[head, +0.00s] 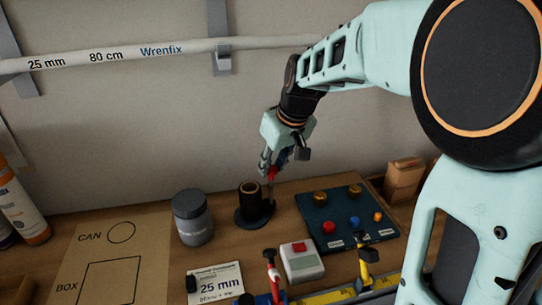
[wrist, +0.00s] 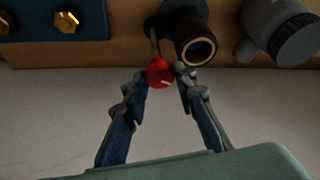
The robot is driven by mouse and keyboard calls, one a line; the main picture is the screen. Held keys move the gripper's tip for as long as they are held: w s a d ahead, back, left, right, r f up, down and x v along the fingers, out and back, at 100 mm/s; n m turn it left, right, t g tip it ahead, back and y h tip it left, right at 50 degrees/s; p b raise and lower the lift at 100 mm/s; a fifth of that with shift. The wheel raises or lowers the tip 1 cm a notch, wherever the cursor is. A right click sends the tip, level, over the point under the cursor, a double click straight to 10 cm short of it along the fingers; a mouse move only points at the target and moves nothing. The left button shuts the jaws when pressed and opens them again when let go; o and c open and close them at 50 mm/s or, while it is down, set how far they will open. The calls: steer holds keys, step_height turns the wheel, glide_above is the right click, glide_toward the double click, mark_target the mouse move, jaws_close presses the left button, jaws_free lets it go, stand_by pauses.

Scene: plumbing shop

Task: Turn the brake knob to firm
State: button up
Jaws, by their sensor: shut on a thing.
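The red brake knob (head: 272,173) sits atop a thin upright post beside a black stand with a short dark cylinder (head: 250,196). In the wrist view the red knob (wrist: 159,72) shows a white pointer mark on its face, toward the lower right. My gripper (head: 271,168) reaches down to the knob from above; in the wrist view its two fingertips (wrist: 164,74) are on either side of the knob, shut on it. The cylinder's open end (wrist: 201,50) is right beside the right finger. No setting label for the knob is readable.
A grey jar (head: 192,218) stands left of the stand. A dark blue panel (head: 318,212) with brass, red, blue and orange parts lies to the right. In front are a white box with a red button (head: 301,262), a 25 mm card (head: 220,284) and upright tools.

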steer(key=n+g, duration=0.1)
steer(key=n, duration=0.2)
steer(key=n+g+y, duration=0.1)
steer(key=n, duration=0.2)
steer(key=shift+w+d, duration=0.1)
steer(key=shift+d, duration=0.1)
steer(key=shift+n+y, duration=0.3)
steer(key=o, duration=1.1)
steer(key=shift+o, duration=0.2)
steer(key=v, duration=1.2)
